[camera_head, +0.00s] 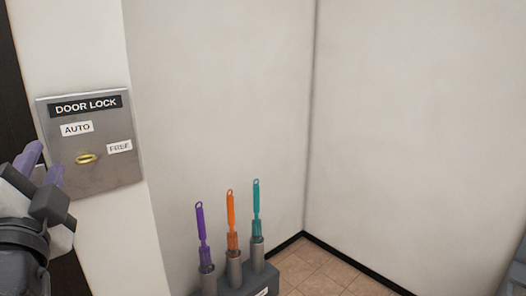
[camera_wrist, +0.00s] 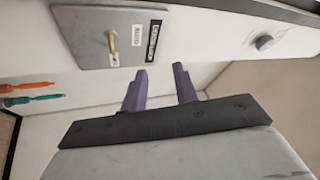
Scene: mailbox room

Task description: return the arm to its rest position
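My gripper (camera_head: 48,162) is at the left edge of the head view, in front of the lower left part of the door lock panel. Its two purple fingers also show in the wrist view (camera_wrist: 159,72), spread apart with nothing between them. The grey door lock panel (camera_head: 105,178) has AUTO and FREE labels. A brass-coloured key or knob (camera_head: 86,158) sits on it, apart from my fingers. The wrist view shows the panel (camera_wrist: 88,32) and the brass piece (camera_wrist: 112,42) beyond and left of the fingers. Most of my arm is hidden.
A grey holder (camera_head: 262,278) on the floor at the wall carries purple (camera_head: 200,222), orange (camera_head: 231,208) and teal (camera_head: 256,200) handled tools. A round knob (camera_wrist: 265,42) shows at the upper right of the wrist view. The corner floor (camera_head: 318,268) is bare.

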